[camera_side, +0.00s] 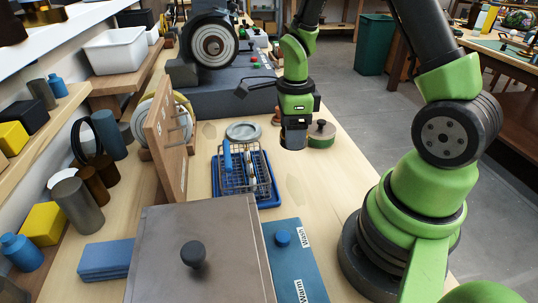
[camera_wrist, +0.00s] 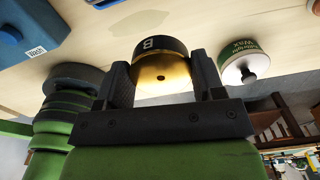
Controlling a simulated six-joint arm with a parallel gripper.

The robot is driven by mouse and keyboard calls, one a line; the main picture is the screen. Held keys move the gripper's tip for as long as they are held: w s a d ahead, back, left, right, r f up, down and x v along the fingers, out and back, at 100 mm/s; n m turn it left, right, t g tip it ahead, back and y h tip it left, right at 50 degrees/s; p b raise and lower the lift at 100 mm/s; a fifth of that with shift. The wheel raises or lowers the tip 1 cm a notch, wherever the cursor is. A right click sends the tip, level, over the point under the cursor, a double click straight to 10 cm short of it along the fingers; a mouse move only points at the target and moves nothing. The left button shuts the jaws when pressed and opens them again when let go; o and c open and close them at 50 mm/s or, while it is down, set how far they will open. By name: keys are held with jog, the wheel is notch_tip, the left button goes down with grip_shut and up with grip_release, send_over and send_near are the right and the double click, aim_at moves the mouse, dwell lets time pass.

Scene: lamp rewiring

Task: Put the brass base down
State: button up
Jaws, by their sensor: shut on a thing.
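The brass base (camera_wrist: 165,70) shows in the wrist view as a round piece with a gold face, a small dark hole and a dark side band marked "B". My gripper (camera_wrist: 165,82) is shut on it, one dark finger on each side. In the side view my gripper (camera_side: 293,140) points down over the wooden bench, left of a green tin (camera_side: 321,134). The base cannot be told apart from the dark fingers there. I cannot tell whether it touches the bench (camera_side: 335,185).
The green tin, labelled "Wax", also shows in the wrist view (camera_wrist: 250,66). A blue tray with a wire basket (camera_side: 246,172) stands to the left. A grey lidded box (camera_side: 190,245) and a blue "Wash" box (camera_side: 292,262) are in front. Bare bench lies between them and my gripper.

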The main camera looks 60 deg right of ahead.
jog(key=shift+w+a+r+n, duration=0.15)
jog(key=shift+a+r+n, duration=0.15)
jog(key=shift+n, duration=0.6)
jog(key=w+a+r+n, duration=0.1)
jog(key=a+r+n, duration=0.2)
jog(key=n, duration=1)
jog(key=a+r+n, duration=0.3)
jog(key=a+n, duration=0.2)
jog(key=n, duration=0.8)
jog(key=shift+w+r, duration=0.3)
jog(key=shift+w, duration=0.05)
jog(key=s+d+f+n, duration=0.1)
jog(key=d+f+n, duration=0.1)
jog(key=d, duration=0.1)
jog(key=d+f+n, duration=0.2)
jog(key=d, duration=0.1)
jog(key=s+d+f+n, duration=0.1)
jog(key=d+f+n, duration=0.1)
jog(key=d, duration=0.1)
jog(key=shift+s+f+n, duration=0.3)
send_over(294, 176)
jog(key=shift+n, duration=0.3)
notch_tip(294, 176, down, 5)
jog(key=shift+s+a+f, duration=0.1)
jog(key=shift+f, duration=2.6)
jog(key=shift+f, duration=0.1)
